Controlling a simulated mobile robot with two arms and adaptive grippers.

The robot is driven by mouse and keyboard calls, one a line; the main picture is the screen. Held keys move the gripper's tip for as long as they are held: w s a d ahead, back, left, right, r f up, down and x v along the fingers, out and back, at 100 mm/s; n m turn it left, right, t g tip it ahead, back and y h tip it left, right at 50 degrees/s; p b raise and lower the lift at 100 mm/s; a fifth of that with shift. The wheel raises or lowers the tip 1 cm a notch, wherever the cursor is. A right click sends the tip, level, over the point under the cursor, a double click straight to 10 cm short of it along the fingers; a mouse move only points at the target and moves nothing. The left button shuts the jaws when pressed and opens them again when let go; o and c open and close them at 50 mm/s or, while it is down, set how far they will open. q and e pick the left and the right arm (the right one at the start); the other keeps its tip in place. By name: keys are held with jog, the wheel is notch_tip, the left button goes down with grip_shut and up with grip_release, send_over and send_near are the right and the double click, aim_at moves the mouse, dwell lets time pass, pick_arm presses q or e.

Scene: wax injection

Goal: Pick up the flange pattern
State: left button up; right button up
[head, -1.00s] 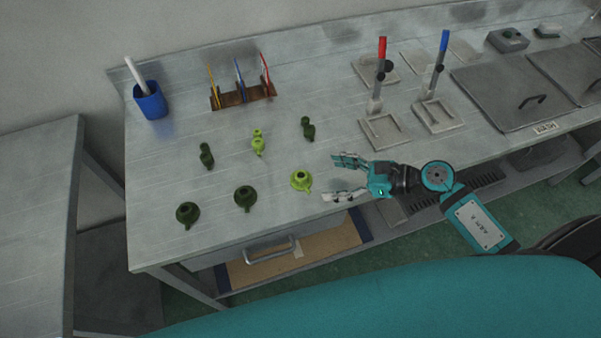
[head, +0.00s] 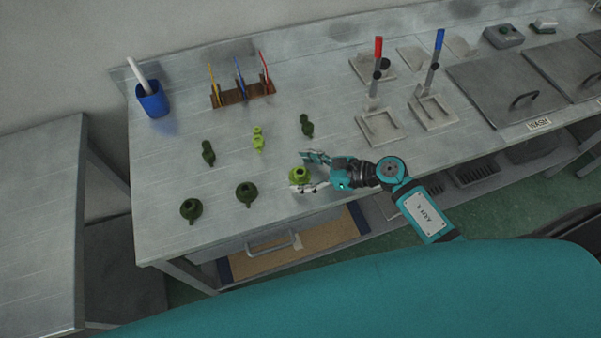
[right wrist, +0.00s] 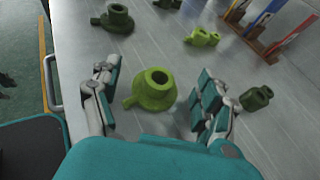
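A light green flange pattern (head: 299,176) with a round base and a hollow neck stands upright near the table's front edge. My right gripper (head: 307,171) is open around it, one finger on each side. In the right wrist view the flange pattern (right wrist: 152,90) sits between the spread fingers, with a visible gap on both sides. Two darker green flange patterns stand to its left in the head view, one nearer (head: 246,193) and one farther left (head: 191,209). My left gripper is not in view.
Behind stand two dark green stepped pieces, left (head: 208,152) and right (head: 306,126), and a light green one (head: 258,139). Farther back are a wooden rack (head: 243,94) of coloured tools and a blue cup (head: 152,103). Two lever clamps (head: 381,127) stand to the right.

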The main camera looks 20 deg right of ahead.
jog(key=c, duration=1.1)
jog(key=shift+c, duration=0.2)
jog(key=shift+r, duration=0.15)
